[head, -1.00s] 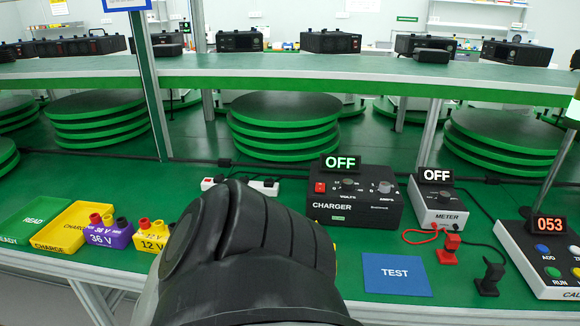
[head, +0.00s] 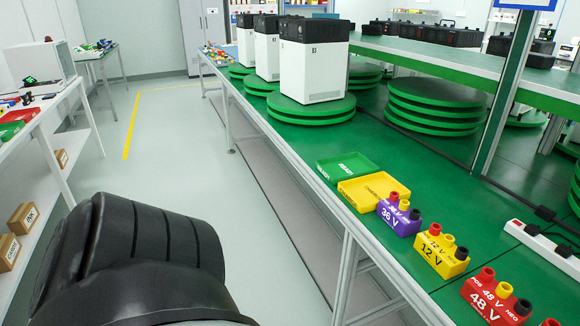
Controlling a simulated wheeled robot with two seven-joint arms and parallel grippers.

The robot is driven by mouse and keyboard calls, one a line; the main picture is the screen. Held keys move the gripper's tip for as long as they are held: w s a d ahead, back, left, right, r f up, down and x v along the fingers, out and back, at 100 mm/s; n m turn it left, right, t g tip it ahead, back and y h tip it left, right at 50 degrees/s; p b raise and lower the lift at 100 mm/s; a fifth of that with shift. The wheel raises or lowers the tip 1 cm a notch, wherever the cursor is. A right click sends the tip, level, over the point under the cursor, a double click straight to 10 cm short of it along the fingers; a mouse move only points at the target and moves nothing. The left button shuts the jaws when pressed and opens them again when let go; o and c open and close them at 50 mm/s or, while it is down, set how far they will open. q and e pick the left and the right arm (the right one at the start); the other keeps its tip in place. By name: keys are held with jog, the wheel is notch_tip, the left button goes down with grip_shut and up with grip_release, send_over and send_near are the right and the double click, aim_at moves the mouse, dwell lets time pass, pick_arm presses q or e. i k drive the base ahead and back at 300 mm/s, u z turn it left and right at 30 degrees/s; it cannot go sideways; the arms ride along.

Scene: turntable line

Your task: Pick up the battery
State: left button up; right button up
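Nothing in the head view is clearly marked as the battery. White units with black tops (head: 314,72) stand upright on green round turntables (head: 310,112) along the bench, and several black boxes (head: 462,38) sit on the raised shelf. I cannot tell which of these, if any, is the battery. A purple 36 V block (head: 399,217), a yellow 12 V block (head: 440,256) and a red 48 V block (head: 494,304) stand on the bench at the right, with coloured posts on top. A large dark part of my own arm fills the lower left. Neither gripper shows.
A green tray (head: 347,169) and a yellow tray (head: 374,190) sit empty near the bench's front edge. A white power strip (head: 540,240) lies at the right. A white side table with shelves (head: 40,180) holds small cartons. The floor between is clear.

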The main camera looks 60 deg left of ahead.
aim_at(405, 221)
jog(key=u, duration=1.55)
jog(key=i, duration=0.4)
